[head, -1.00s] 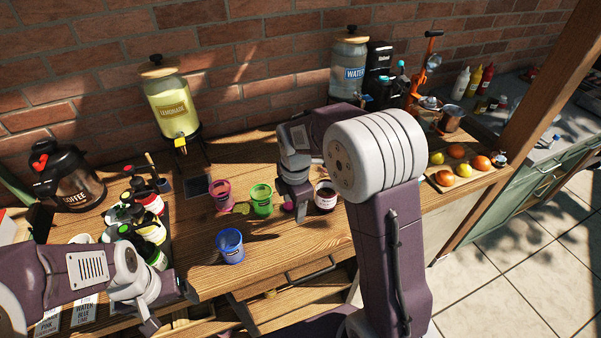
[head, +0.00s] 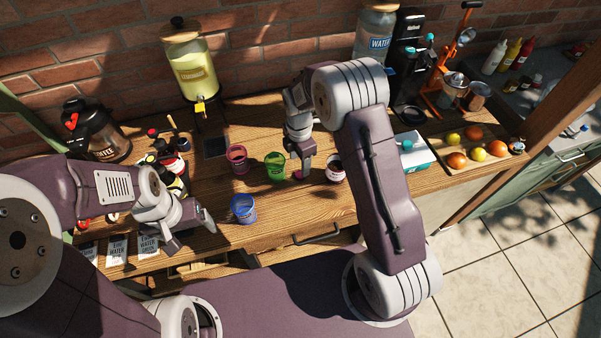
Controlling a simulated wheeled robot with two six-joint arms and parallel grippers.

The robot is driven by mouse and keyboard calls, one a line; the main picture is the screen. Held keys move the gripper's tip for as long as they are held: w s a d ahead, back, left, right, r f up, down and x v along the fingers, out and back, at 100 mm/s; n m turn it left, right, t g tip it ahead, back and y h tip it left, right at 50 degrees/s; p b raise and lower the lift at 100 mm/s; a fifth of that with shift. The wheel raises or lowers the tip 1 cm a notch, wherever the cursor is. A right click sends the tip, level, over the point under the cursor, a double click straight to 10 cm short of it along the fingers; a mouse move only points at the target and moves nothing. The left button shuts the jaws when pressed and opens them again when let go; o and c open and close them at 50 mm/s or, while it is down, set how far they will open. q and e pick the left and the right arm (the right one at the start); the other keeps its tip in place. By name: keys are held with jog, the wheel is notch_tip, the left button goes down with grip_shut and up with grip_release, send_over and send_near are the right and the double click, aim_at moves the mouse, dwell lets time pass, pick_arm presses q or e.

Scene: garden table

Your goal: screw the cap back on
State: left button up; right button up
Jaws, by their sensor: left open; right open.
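A small magenta piece (head: 298,174), perhaps the cap, lies on the wooden table between the green cup and a jar. The jar (head: 336,171) has dark contents and a pale label; its top looks dark, and I cannot tell for sure that it is uncapped. My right gripper (head: 304,164) is open and points down just above the magenta piece, left of the jar; I cannot tell whether it touches the piece. My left gripper (head: 190,233) is open and empty at the table's front edge, left of the blue cup.
A pink cup (head: 237,158), a green cup (head: 275,166) and a blue cup (head: 243,209) stand mid-table. A white and teal carton (head: 411,153) stands right. A lemonade dispenser (head: 192,70) and coffee jug (head: 95,130) stand behind. Several bottles crowd the left; fruit lies on a board (head: 474,165).

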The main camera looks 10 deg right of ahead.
aim_at(300, 174)
jog(key=shift+s+a, duration=0.15)
jog(key=shift+f, duration=0.3)
jog(key=f+p, duration=0.1)
jog(key=f, duration=0.2)
jog(key=shift+d+f+p, duration=0.2)
jog(key=shift+f+p, duration=0.15)
jog(key=shift+f, duration=0.55)
grip_shut()
